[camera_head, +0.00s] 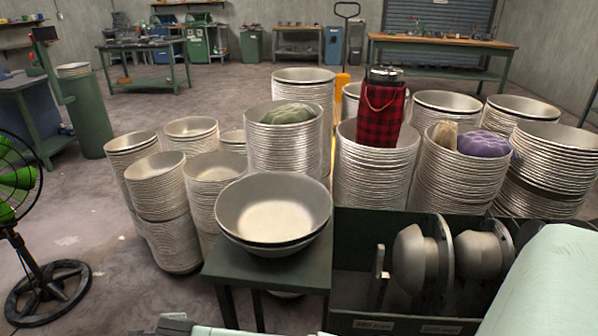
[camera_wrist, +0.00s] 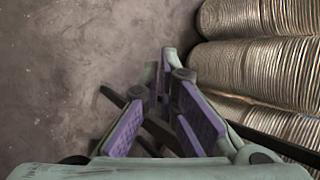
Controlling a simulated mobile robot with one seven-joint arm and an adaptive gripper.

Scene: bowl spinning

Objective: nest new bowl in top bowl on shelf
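A wide, shallow metal bowl (camera_head: 273,207) sits on top of a small dark green stand (camera_head: 303,270) in the head view. The rim of at least one more bowl (camera_head: 268,247) shows just under it. My gripper (camera_wrist: 165,85) shows in the wrist view with purple pads on its fingers. The pads are apart, and no bowl is visible between them. Bare floor and the sides of stacked bowls (camera_wrist: 258,75) lie beyond the fingers. The gripper cannot be made out clearly in the head view. I cannot tell which bowl is the new one.
Tall bowl stacks (camera_head: 375,170) crowd behind and left of the stand. A red plaid bag (camera_head: 380,115) and cushions (camera_head: 483,144) rest on some stacks. A green bin (camera_head: 400,315) with metal spinning forms (camera_head: 413,258) is right of the stand. A fan (camera_head: 45,285) stands left.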

